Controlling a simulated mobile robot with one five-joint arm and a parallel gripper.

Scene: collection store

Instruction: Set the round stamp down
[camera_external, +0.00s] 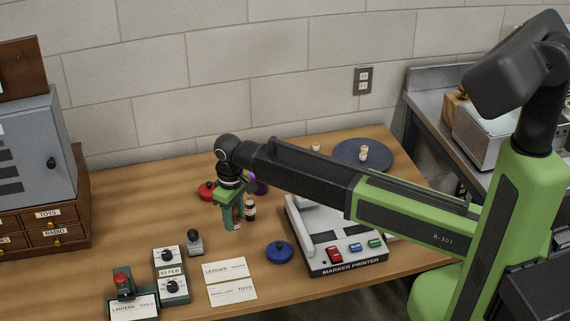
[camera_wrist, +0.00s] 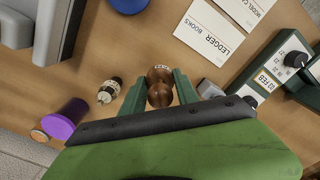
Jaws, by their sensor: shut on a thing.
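My gripper (camera_external: 235,215) is low over the wooden table, left of the marker printer. Its green fingers also show in the wrist view (camera_wrist: 158,92), closed on the sides of the brown, turned-wood round stamp (camera_wrist: 160,85). The stamp has a rounded knob and a wider round end. In the external view only a small part of the stamp (camera_external: 237,226) shows below the fingertips. I cannot tell whether it touches the table (camera_external: 130,235).
A dark bottle (camera_external: 250,211) stands close right of my gripper, with a purple item (camera_external: 260,187) behind. Around are a red pad (camera_external: 206,192), blue pad (camera_external: 279,252), small black-knobbed stamp (camera_external: 195,243), cards (camera_external: 226,270), date stamper (camera_external: 170,270) and marker printer (camera_external: 345,265).

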